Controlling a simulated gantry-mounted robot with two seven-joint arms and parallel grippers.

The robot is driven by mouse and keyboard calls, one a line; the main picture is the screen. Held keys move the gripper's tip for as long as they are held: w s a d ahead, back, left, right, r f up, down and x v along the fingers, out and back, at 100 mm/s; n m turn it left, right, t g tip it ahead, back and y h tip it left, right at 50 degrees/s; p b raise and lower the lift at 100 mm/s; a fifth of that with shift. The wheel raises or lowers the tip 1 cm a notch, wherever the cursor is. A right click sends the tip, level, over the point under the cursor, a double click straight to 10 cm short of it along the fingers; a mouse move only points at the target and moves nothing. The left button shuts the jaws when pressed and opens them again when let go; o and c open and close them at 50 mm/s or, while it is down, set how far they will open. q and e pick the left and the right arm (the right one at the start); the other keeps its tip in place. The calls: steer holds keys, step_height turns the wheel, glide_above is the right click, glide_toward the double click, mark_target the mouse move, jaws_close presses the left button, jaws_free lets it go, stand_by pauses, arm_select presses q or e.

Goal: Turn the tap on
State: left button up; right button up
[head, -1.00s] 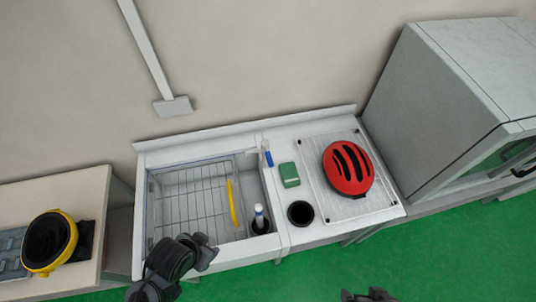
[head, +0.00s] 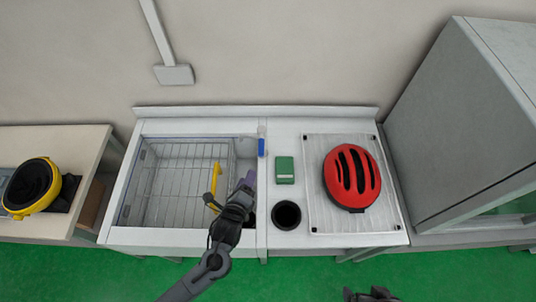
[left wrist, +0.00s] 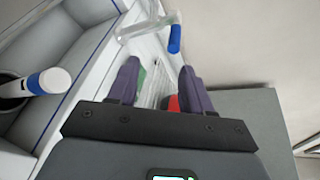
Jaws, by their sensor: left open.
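The tap (head: 262,131) stands at the back edge of the sink unit, right of the basin, with a blue handle (head: 262,147). In the left wrist view the pale tap (left wrist: 148,27) and its blue handle (left wrist: 175,39) show above and beyond my fingertips, apart from them. My left gripper (head: 247,180) is over the right side of the basin, in front of the tap, open with nothing between its purple fingers; they also show in the left wrist view (left wrist: 160,80). My right gripper (head: 370,294) is at the bottom edge, partly cut off.
The wire-racked basin (head: 130,195) holds a yellow-handled item (head: 217,172). A white bottle with a blue band (left wrist: 50,81) stands in a dark cup beside my left gripper.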

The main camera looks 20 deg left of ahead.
mark_target(261, 148)
arm_select(q)
steer(key=shift+t, duration=0.6)
steer(key=b+x, duration=0.1)
steer(key=x, duration=0.4)
steer(key=d+x, duration=0.1)
steer(key=x, duration=0.4)
steer(key=r+b+x, duration=0.1)
steer(key=x, duration=0.4)
steer(key=shift+w+d+b, duration=0.15)
steer(key=shift+w+b, duration=0.05)
steer(key=shift+b, duration=0.15)
arm_select(e)
steer(key=f, duration=0.4)
steer(key=shift+a+f, duration=0.1)
steer(key=shift+a, duration=0.2)
arm_select(q)
jaws_close()
arm_select(e)
steer(key=shift+a, duration=0.1)
